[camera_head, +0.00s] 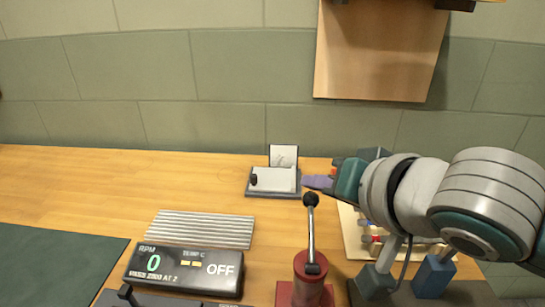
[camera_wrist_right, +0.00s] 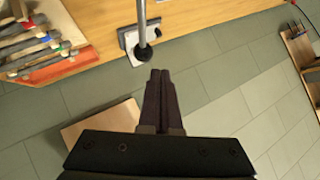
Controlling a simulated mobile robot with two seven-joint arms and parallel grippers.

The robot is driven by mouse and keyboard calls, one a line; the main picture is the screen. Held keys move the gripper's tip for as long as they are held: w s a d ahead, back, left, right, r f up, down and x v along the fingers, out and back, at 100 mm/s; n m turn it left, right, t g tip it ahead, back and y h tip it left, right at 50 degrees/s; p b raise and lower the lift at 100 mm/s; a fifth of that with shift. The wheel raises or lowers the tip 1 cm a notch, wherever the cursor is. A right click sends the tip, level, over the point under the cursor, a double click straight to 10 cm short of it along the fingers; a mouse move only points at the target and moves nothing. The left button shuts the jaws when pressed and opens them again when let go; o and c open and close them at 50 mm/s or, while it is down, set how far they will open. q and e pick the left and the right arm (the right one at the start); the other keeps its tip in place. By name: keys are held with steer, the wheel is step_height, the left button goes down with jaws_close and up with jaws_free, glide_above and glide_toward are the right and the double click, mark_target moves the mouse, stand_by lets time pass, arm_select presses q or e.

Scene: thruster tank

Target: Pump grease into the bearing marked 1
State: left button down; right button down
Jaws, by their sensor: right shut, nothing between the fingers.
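A red pump body (camera_head: 313,272) stands at the bottom centre of the head view, with a metal lever (camera_head: 311,235) rising from it to a black ball knob (camera_head: 311,199). My right gripper (camera_head: 312,182) is shut and empty, close to the knob; the head view does not settle whether they touch. In the right wrist view the shut fingertips (camera_wrist_right: 160,74) are just below the black knob (camera_wrist_right: 143,53), with a small gap in the picture. No bearing marked 1 can be made out. My left gripper is not in view.
A display box (camera_head: 185,271) reads RPM 0 and OFF. Behind it lies a ribbed grey plate (camera_head: 200,229). A small stand with a card (camera_head: 274,181) is behind the lever. A tool rack (camera_wrist_right: 70,68) is at the wrist view's left. The table's left back is clear.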

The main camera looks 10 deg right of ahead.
mark_target(313, 198)
steer(key=shift+f, duration=0.15)
stand_by(0.5)
steer(key=shift+w+f, duration=0.1)
steer(key=shift+f, duration=0.2)
steer(key=shift+w+d+f+b, duration=0.1)
steer(key=shift+w+f+b, duration=0.1)
steer(key=shift+f+b, duration=0.55)
steer(key=shift+w+d+f+b, duration=0.1)
steer(key=shift+w+f+b, duration=0.05)
steer(key=shift+f+b, duration=0.55)
steer(key=shift+w+d+f+b, duration=0.1)
steer(key=shift+w+f+b, duration=0.1)
steer(key=shift+f+b, duration=0.55)
stand_by(2.0)
steer(key=shift+a, duration=0.1)
stand_by(0.5)
steer(key=shift+s+r+p, duration=0.15)
steer(key=shift+r+p, duration=0.65)
steer(key=shift+p, duration=0.4)
steer(key=shift+s+a+r+p, duration=0.1)
steer(key=shift+s+r+p, duration=0.2)
steer(key=shift+r+p, duration=0.7)
steer(key=shift+s+a+r+p, duration=0.1)
steer(key=shift+s+r+p, duration=0.15)
steer(key=shift+r+p, duration=0.75)
steer(key=shift+f+p, duration=0.1)
steer(key=shift+p, duration=0.2)
